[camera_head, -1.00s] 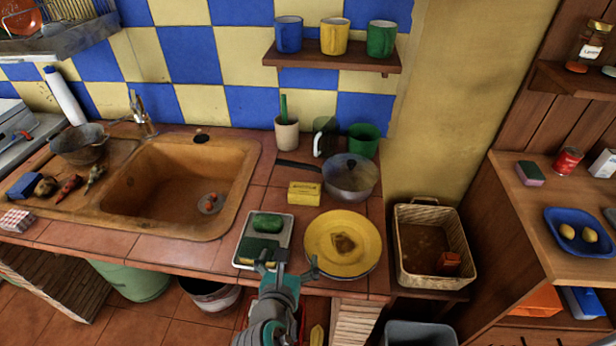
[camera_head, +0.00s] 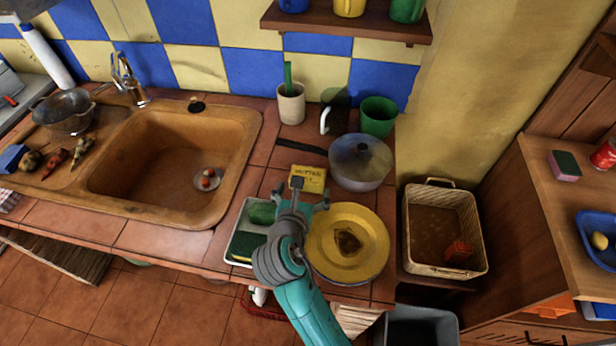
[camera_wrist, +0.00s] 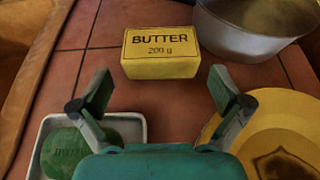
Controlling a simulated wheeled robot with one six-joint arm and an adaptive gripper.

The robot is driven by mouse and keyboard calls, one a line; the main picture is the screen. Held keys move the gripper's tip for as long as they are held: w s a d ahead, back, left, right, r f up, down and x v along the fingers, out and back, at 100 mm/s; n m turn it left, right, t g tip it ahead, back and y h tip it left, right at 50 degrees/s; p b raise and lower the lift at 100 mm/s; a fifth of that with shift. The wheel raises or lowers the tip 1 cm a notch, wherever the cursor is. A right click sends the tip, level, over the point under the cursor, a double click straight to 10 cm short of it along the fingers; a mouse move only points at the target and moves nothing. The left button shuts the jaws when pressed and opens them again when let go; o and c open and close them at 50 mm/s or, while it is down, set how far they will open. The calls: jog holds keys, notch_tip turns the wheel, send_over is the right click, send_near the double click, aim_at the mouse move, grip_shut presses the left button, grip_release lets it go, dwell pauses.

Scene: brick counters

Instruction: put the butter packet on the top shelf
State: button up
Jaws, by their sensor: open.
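The butter packet (camera_head: 308,178) is a yellow block lying on the tiled counter, in front of the pan and behind the yellow plate. In the wrist view the packet (camera_wrist: 160,52) shows its "BUTTER 200 g" label, ahead of my fingers. My gripper (camera_head: 310,193) is open and empty, just on the near side of the packet; its two fingers (camera_wrist: 160,92) are spread apart in the wrist view. A wooden wall shelf (camera_head: 345,28) holds several mugs at the top of the head view. Which shelf is the top one cannot be told.
A lidded pan (camera_head: 360,163) stands behind right of the packet. The yellow plate (camera_head: 372,262) is to my gripper's right, and a white tray (camera_head: 237,232) with green items is to its left. The sink (camera_head: 150,170) lies farther left. A wicker basket (camera_head: 410,225) stands right.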

aim_at(306, 184)
jog(key=shift+x, duration=2.75)
jog(key=c, duration=1.1)
